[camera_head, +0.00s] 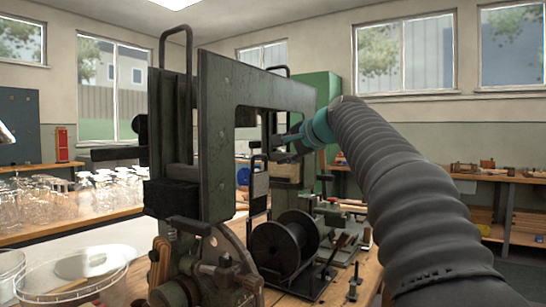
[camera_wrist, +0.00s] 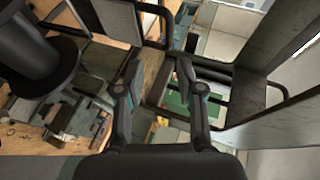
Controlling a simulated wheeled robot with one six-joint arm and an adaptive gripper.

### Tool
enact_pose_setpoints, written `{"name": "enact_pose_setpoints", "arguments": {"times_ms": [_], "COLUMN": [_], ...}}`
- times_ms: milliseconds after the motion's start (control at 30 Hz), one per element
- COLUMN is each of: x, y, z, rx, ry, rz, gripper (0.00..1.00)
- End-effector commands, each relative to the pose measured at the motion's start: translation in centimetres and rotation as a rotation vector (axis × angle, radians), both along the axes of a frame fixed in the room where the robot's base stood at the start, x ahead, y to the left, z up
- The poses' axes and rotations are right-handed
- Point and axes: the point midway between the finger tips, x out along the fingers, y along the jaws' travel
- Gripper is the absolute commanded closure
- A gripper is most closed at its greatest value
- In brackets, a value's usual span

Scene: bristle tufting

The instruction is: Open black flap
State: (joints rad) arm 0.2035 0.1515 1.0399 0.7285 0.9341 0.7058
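In the camera_head view, a dark flap-like plate in a thin black frame (camera_head: 259,184) hangs upright beside the green machine (camera_head: 217,140). I take this for the black flap, though I cannot be sure. In the wrist view, the plate (camera_wrist: 117,20) and its black loop frame show at the top, just beyond my left fingertip. My gripper (camera_wrist: 158,64) is open, with a clear gap between its fingers. The frame's bar passes close to the fingertips; I cannot tell whether they touch. In the camera_head view, my gripper (camera_head: 282,144) is above the plate, partly hidden by the machine.
A black spool (camera_head: 285,246) stands below the plate; it also shows in the wrist view (camera_wrist: 35,50). Black machine bars (camera_wrist: 265,85) lie close on the right there. Glassware (camera_head: 75,200) fills the left bench. A clear bucket (camera_head: 72,285) stands in front.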

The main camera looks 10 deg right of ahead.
Motion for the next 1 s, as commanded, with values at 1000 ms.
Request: {"name": "enact_pose_setpoints", "arguments": {"times_ms": [1000], "x": [-7.2], "y": [-1.5], "z": [-0.6], "rx": [-0.087], "ry": [0.034], "rz": [0.008], "gripper": [1.00]}}
